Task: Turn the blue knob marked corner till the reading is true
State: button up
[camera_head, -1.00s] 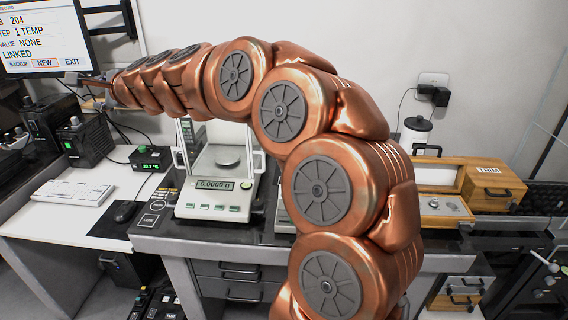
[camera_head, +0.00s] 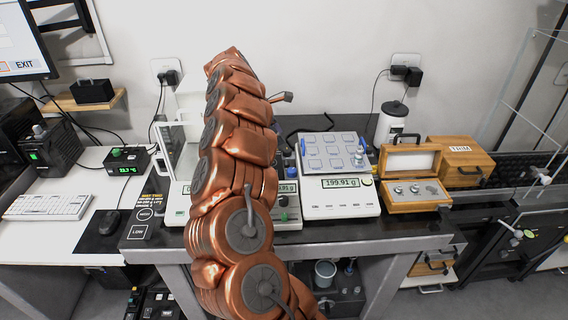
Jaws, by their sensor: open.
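A white balance (camera_head: 340,205) stands right of my arm, its display (camera_head: 347,183) reading 199.91 g. Small blue parts stick up at its upper left (camera_head: 303,146) and upper right (camera_head: 362,141). A narrower unit (camera_head: 288,222) beside it is partly behind my arm; it has a small display (camera_head: 287,188), a bluish knob (camera_head: 283,201) and a green knob (camera_head: 284,216). No "corner" label is legible, so I cannot tell which blue part carries it. My arm rises in front of the left balance; my gripper is hidden behind it.
A glass-sided balance (camera_head: 175,190) is mostly covered by my arm. An open wooden box of weights (camera_head: 415,205), a shut wooden box (camera_head: 460,165) and a white bottle (camera_head: 391,122) stand right. A keyboard (camera_head: 48,207) and mouse (camera_head: 109,222) lie left.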

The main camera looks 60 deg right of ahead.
aim_at(290, 169)
jog(key=shift+s+a+f+m+g+y+p, duration=0.25)
jog(key=shift+s+f+m+y+p, duration=0.25)
jog(key=shift+s+f, duration=0.9)
jog(key=shift+s+a+f+m+g+y+p, duration=0.2)
jog(key=shift+s+f+m+y+p, duration=0.3)
jog(key=shift+f, duration=1.75)
jog(key=shift+s+a+f+m+g+y+p, duration=0.15)
jog(key=shift+s+a+f+m+y+p, duration=0.2)
jog(key=shift+s+f+m, duration=0.95)
jog(key=shift+w+f+n, duration=0.35)
jog(key=shift+f+n, duration=0.15)
jog(key=shift+n, duration=0.2)
jog(key=shift+c, duration=0.2)
grip_shut()
